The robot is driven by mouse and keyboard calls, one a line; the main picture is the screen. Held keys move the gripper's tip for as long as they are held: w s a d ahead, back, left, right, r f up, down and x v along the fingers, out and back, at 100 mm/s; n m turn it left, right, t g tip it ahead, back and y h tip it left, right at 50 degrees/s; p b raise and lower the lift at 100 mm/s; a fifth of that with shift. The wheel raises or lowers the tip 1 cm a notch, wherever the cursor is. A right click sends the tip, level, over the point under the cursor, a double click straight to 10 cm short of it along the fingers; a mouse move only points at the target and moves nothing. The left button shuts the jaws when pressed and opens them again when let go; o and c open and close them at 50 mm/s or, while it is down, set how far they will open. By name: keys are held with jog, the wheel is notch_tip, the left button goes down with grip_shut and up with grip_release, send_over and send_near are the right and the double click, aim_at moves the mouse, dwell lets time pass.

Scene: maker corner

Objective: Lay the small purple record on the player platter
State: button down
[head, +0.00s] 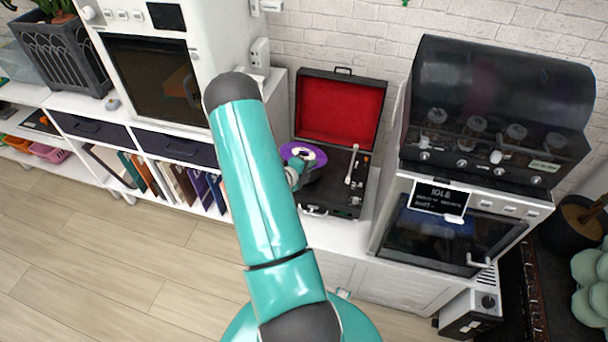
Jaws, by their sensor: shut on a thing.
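The small purple record (316,155) has a pale centre label and shows at the end of my teal arm. My gripper (295,168) is small in the head view and partly hidden by the arm; it is shut on the record's near left edge. The record player (347,205) is an open black case with a red-lined lid (340,112). The record is over the left part of its deck; I cannot tell its height above it. The platter is mostly hidden by the record and gripper. The pale tonearm (352,165) is at the deck's right side.
A white cabinet with a dark window (152,80) stands left of the player. Shelves with folders (175,185) are at lower left. The wooden floor (100,265) in front is clear.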

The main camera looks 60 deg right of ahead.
jog(key=shift+f, duration=3.6)
jog(key=shift+a, duration=0.1)
jog(key=c, duration=1.7)
grip_release()
jog(key=shift+c, duration=0.2)
jog(key=v, duration=0.8)
jog(key=shift+s, duration=0.1)
